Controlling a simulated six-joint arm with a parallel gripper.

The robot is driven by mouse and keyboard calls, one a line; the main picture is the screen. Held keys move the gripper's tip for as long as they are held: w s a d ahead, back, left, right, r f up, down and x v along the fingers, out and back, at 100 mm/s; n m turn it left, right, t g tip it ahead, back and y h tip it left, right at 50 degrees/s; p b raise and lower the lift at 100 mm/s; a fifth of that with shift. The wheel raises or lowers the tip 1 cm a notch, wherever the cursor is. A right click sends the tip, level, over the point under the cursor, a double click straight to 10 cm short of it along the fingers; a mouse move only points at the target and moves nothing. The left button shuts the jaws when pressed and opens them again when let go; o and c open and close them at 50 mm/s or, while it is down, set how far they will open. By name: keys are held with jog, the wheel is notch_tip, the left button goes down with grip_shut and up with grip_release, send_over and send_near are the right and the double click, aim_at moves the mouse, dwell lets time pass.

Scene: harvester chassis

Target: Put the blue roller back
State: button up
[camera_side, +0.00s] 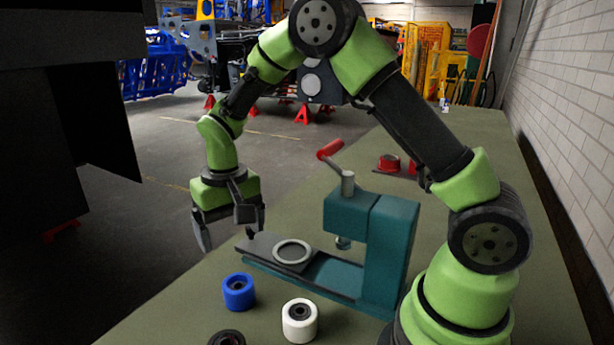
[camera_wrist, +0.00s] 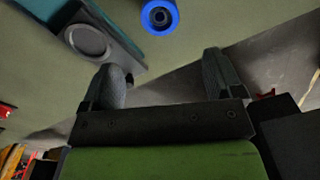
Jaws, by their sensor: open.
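The blue roller (camera_side: 238,291) stands upright on the green bench top, in front of the teal press (camera_side: 372,245). It also shows at the top of the wrist view (camera_wrist: 159,15), beyond my fingertips. The press has a dark sliding plate with a pale round ring (camera_side: 292,252) on it, and nothing sits in the ring. My gripper (camera_side: 228,232) is open and empty, above and behind the blue roller, near the bench's left edge. In the wrist view its two fingers (camera_wrist: 165,78) are apart with nothing between them.
A white roller (camera_side: 300,320) stands right of the blue one, and a dark roller (camera_side: 227,338) is cut off by the bottom edge. The press has a red-handled lever (camera_side: 330,150). A red part (camera_side: 388,164) lies behind it. A brick wall runs along the right.

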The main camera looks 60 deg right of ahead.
jog(key=s+r+t, duration=0.3)
jog(key=s+r, duration=0.4)
jog(key=r, duration=0.5)
jog(key=s+a+r+t+y, duration=0.1)
jog(key=s+r+t, duration=0.3)
jog(key=s, duration=0.9)
jog(key=shift+r+n+y, duration=0.3)
jog(key=shift+r+y, duration=0.2)
